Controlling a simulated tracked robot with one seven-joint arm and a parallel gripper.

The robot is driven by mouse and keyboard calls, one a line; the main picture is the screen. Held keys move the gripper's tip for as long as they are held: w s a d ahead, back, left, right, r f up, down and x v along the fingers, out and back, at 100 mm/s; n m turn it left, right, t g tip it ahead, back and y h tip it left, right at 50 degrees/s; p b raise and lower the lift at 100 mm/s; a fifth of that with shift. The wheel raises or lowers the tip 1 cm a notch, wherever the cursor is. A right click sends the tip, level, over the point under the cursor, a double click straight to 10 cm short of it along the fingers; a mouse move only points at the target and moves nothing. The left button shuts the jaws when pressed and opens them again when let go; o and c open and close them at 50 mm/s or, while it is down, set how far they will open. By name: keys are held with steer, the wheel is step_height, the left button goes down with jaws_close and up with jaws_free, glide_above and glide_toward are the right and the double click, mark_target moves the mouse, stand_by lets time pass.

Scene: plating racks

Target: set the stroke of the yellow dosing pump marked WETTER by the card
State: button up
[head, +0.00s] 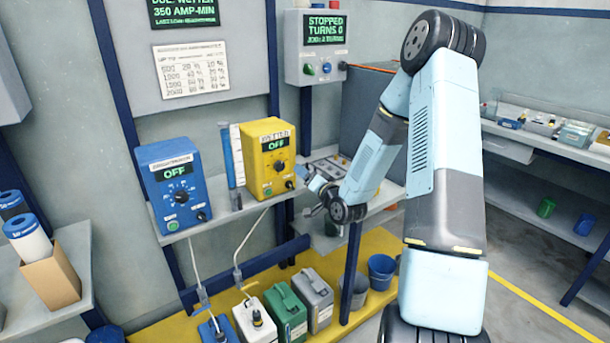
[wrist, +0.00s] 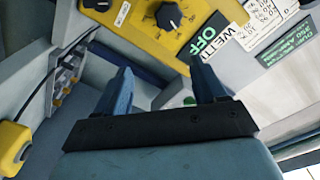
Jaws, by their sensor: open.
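The yellow dosing pump (head: 255,174), marked WETTER, stands on a wall shelf with its display reading OFF. Its black stroke dial (head: 280,166) is on the front. The wrist view shows the pump face (wrist: 192,38) upside down, with the dial (wrist: 168,16) and a smaller black knob (wrist: 97,5) at the top edge. The printed card (head: 190,69) hangs on the wall above; its rows are too small to read surely. My gripper (head: 303,176) is at the pump's right front. In the wrist view my gripper (wrist: 161,77) is open and empty, its fingers short of the dial.
A blue pump (head: 160,212) reading OFF stands left of the yellow one. A green-text sign (head: 183,11) names wetter and 350 amp-min. A grey box (head: 303,70) reads STOPPED, TURNS 0. Several canisters (head: 285,311) stand below. A black cable (wrist: 60,65) shows in the wrist view.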

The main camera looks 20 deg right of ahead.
steer(key=shift+v, duration=2.55)
steer(key=shift+d, duration=0.15)
